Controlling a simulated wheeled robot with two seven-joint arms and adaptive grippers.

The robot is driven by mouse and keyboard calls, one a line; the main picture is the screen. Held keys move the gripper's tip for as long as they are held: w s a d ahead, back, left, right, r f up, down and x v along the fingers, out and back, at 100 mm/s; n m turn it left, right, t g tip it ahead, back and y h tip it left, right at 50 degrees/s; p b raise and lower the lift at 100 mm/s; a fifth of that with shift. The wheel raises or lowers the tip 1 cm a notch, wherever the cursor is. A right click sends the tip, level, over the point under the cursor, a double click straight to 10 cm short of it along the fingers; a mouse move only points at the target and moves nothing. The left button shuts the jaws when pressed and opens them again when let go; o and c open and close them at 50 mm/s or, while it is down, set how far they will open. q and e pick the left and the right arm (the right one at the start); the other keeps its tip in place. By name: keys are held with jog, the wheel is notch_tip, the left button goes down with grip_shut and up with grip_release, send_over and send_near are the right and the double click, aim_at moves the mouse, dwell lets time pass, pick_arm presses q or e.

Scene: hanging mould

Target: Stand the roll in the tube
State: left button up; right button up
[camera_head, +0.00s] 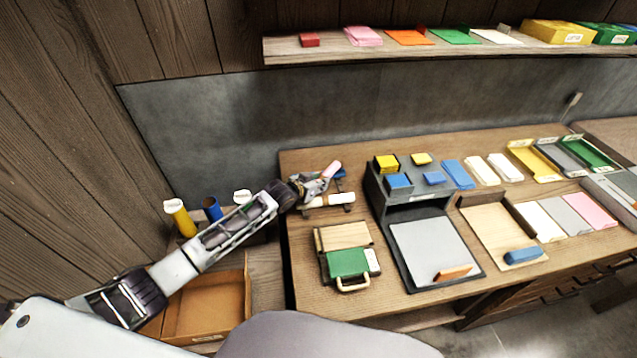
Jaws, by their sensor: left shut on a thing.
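My left gripper (319,183) is above the left part of the table, shut on a pinkish roll (331,169), which is tilted up to the right. A white roll (334,199) with a brown end lies on a small dark rack just below it. To the left, a yellow tube (183,221) with a white top, a blue tube (212,208) with a dark opening and a white-topped one (242,196) stand together; my left arm partly hides them. My right gripper is not in view.
A green case with a handle (348,263) lies below the rack. A dark organiser (384,209) with coloured blocks stands to the right. An open cardboard box (210,308) is at lower left. A shelf (300,51) runs along the back wall.

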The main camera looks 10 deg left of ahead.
pick_arm(q)
jog(key=shift+f, duration=0.2)
jog(key=o, duration=1)
jog(key=shift+r, duration=0.15)
jog(key=shift+r, duration=0.15)
jog(key=shift+v, duration=5.95)
jog(key=shift+s, duration=0.1)
